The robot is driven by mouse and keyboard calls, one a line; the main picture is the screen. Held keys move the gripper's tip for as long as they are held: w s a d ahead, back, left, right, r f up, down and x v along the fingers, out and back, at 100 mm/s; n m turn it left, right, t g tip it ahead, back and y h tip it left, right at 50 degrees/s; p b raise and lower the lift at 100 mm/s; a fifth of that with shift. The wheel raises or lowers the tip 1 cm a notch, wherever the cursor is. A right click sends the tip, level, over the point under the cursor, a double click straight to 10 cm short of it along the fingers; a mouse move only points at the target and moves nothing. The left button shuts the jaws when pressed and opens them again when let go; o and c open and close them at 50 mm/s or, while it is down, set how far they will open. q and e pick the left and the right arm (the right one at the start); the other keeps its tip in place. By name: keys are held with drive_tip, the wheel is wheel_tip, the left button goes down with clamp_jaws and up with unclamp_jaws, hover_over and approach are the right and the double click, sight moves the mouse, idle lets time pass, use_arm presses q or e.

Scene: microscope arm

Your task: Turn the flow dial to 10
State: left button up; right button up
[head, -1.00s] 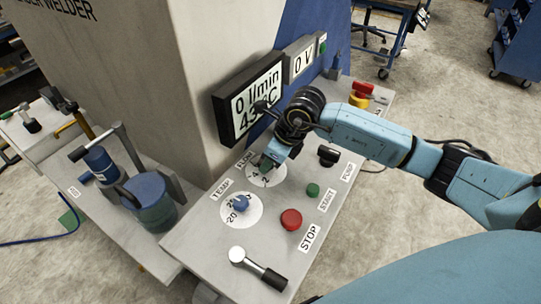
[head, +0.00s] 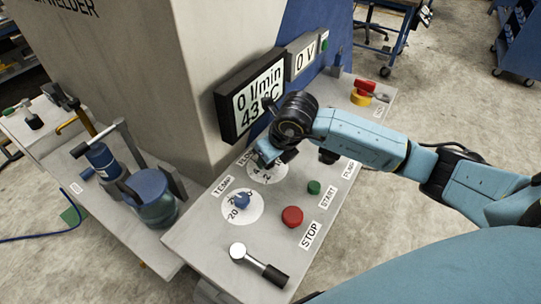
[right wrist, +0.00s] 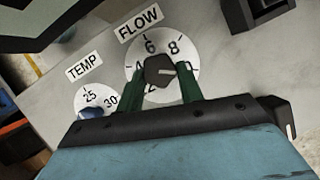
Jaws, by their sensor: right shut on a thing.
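The flow dial (right wrist: 145,55) is a white disc with black numbers and a dark knob (right wrist: 158,71) at its middle. Its FLOW label (right wrist: 138,25) is above it in the right wrist view. My right gripper (right wrist: 160,78) is shut on the knob, with a green finger on either side. In the head view the dial's disc (head: 268,173) is partly covered by my right gripper (head: 267,158). The display (head: 258,98) reads 0 l/min. My left gripper is not in view.
The temp dial (head: 238,207) with a blue knob sits close beside the flow dial. A red stop button (head: 292,216), a green start button (head: 314,187) and a black-handled lever (head: 258,264) stand on the same panel. The display juts out behind my wrist.

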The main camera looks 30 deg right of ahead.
drive_tip(key=o, duration=1)
drive_tip(key=v, duration=1.3)
drive_tip(key=shift+r, duration=0.25)
drive_tip(key=shift+s+f, duration=0.1)
